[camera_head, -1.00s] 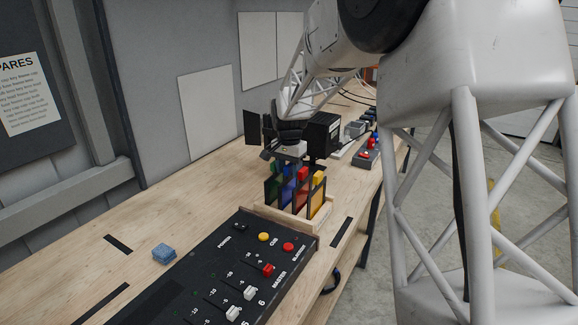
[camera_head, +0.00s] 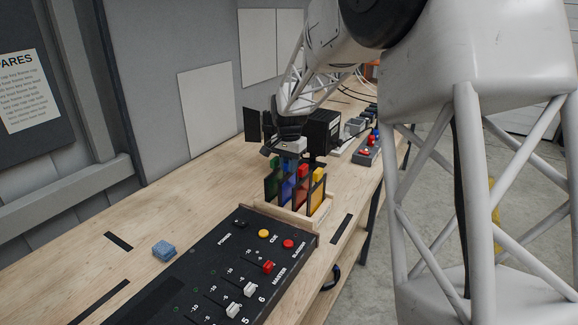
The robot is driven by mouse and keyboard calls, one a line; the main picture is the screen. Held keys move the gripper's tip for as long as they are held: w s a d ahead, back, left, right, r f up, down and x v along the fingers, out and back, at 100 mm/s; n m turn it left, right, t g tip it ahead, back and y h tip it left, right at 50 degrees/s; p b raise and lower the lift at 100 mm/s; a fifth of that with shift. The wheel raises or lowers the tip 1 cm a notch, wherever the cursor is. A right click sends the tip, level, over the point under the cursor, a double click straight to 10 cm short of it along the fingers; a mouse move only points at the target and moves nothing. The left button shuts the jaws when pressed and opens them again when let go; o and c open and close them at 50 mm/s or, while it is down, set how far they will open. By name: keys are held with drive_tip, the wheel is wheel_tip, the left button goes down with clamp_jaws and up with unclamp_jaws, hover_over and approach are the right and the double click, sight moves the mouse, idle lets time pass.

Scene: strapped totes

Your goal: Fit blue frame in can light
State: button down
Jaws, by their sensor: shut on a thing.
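The blue frame (camera_head: 287,190) stands upright in a wooden rack (camera_head: 300,222), between a green frame (camera_head: 271,186) and a red frame (camera_head: 301,191), with a yellow frame (camera_head: 317,196) at the right. My gripper (camera_head: 289,162) is directly above the rack, pointing down, shut on the blue frame's top tab. The fingertips are small and partly hidden among the tabs. The black can light (camera_head: 322,130) appears to stand behind my gripper, with a dark flap (camera_head: 251,125) to the left; its middle is hidden.
A black control desk (camera_head: 225,270) with sliders and buttons lies in front of the rack. A blue sponge-like block (camera_head: 164,250) sits to its left. Small grey boxes (camera_head: 356,126) stand farther back at right. The table (camera_head: 195,205) left of the rack is clear.

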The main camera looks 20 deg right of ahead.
drive_tip(key=shift+r, duration=2.9)
